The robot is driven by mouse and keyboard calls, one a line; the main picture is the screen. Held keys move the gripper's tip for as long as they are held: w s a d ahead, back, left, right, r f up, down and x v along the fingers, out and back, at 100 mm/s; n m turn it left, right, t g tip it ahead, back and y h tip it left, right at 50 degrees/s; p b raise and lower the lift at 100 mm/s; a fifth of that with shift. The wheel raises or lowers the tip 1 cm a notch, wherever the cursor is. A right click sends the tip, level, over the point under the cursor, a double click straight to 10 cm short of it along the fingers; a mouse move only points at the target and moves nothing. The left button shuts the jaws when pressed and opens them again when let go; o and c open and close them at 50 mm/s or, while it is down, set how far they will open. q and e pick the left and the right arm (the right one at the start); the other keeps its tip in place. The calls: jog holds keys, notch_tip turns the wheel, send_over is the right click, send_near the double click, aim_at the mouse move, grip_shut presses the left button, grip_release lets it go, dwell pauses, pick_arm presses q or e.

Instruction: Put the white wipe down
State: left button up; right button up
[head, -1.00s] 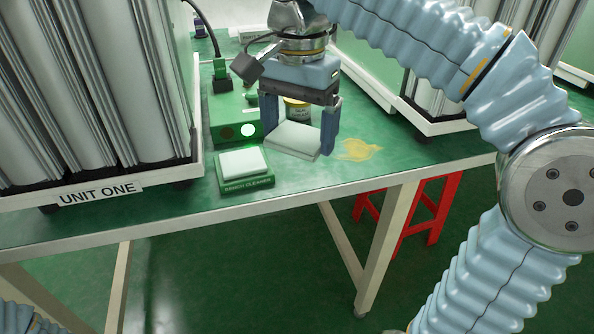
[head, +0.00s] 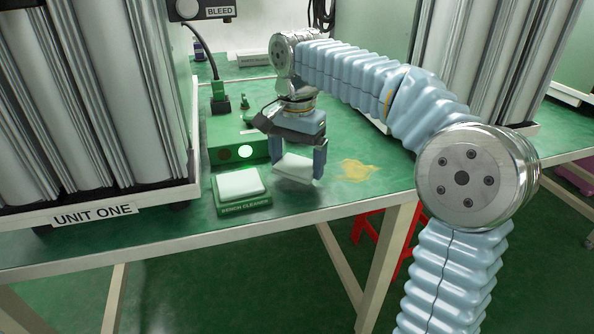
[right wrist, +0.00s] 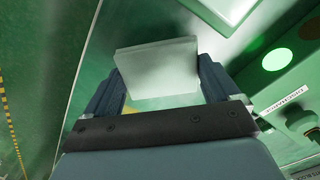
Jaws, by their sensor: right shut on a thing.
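The white wipe (head: 296,168) is a pale folded pad between the fingers of my right gripper (head: 297,170), which is shut on it. It is tilted, and it hangs close over the green bench top; I cannot tell whether it touches. In the right wrist view the wipe (right wrist: 158,68) spans between both fingers of the gripper (right wrist: 160,85). Another white pad (head: 240,184) lies on the green bench cleaner tray (head: 246,207), left of the gripper. My left gripper is not in view.
A yellow spill (head: 358,170) lies on the bench (head: 330,197), right of the gripper. A green box (head: 222,137) with a lit round lamp stands behind the tray. The UNIT ONE column rack (head: 95,214) stands at the left. Bare bench lies around the spill.

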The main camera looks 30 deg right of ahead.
aim_at(297, 165)
jog(key=shift+f, duration=1.3)
jog(key=shift+f, duration=0.1)
jog(key=shift+s+a+f+b, duration=0.1)
jog(key=shift+s+f+b, duration=0.05)
jog(key=shift+f+b, duration=0.25)
jog(key=o, duration=0.8)
jog(key=shift+c, duration=0.2)
jog(key=shift+o, duration=0.3)
jog(key=shift+f, duration=0.15)
notch_tip(297, 165, up, 13)
jog(key=p, duration=0.3)
jog(key=shift+r+p, duration=0.2)
jog(key=shift+p, duration=0.1)
